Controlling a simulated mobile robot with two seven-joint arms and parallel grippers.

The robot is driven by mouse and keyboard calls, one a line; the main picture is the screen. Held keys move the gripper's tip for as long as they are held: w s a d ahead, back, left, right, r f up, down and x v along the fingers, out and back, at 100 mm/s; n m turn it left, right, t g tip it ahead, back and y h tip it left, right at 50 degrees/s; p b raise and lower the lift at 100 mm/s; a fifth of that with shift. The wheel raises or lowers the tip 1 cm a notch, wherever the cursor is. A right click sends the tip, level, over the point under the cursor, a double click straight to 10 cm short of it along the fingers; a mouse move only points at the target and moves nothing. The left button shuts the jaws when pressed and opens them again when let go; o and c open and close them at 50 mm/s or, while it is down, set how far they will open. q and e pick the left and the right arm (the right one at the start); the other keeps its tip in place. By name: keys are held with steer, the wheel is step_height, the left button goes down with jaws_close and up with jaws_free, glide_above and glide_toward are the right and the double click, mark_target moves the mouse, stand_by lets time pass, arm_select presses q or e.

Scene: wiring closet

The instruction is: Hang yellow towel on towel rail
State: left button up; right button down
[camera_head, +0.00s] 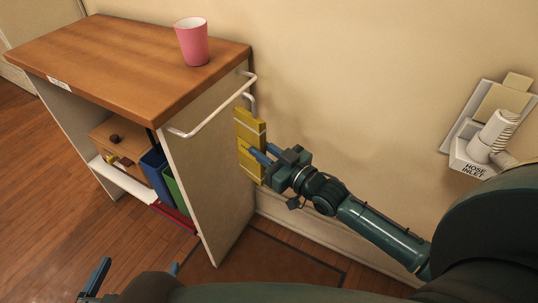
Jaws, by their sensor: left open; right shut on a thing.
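The yellow towel (251,128) is a narrow upright strip with pale bands. My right gripper (259,155) is shut on it from the right, about halfway down. The white towel rail (215,107) is fixed to the right side panel of a wooden cabinet. The towel shows just right of and below the rail's far end; whether they touch, I cannot tell. My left gripper (137,271) is open and empty at the bottom left edge, partly hidden by my arm, away from rail and towel.
A pink cup (192,43) stands on the wooden cabinet top (125,62). Blue (156,174) and green (176,192) items stand inside the cabinet. A hose inlet (474,165) juts from the wall at right. A dark-bordered mat (265,262) lies on the floor.

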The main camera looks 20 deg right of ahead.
mark_target(244, 150)
steer(key=shift+s+a+b+x, duration=0.1)
steer(key=shift+a+b+x, duration=0.1)
steer(key=shift+b+x, duration=0.55)
steer(key=shift+s+a+b+x, duration=0.1)
steer(key=shift+a+b+x, duration=0.2)
steer(key=shift+x, duration=0.9)
steer(key=shift+s+a+b+x, duration=0.15)
steer(key=shift+b+x, duration=0.35)
steer(key=shift+x, duration=0.45)
steer(key=shift+f+b, duration=0.45)
steer(key=shift+f, duration=0.45)
arm_select(q)
steer(key=m+t+h, duration=0.1)
steer(key=d+t+h, duration=0.1)
steer(key=t, duration=0.1)
steer(key=shift+w+d+r+m, duration=0.1)
steer(key=shift+w+d+m, duration=0.1)
steer(key=shift+w+m, duration=0.15)
arm_select(e)
steer(key=shift+f, duration=0.25)
arm_select(q)
steer(key=shift+s, duration=0.1)
arm_select(e)
steer(key=c, duration=1.2)
jaws_free()
steer(key=shift+o, duration=0.2)
arm_select(q)
steer(key=shift+r, duration=0.1)
arm_select(e)
steer(key=shift+s+d, duration=0.1)
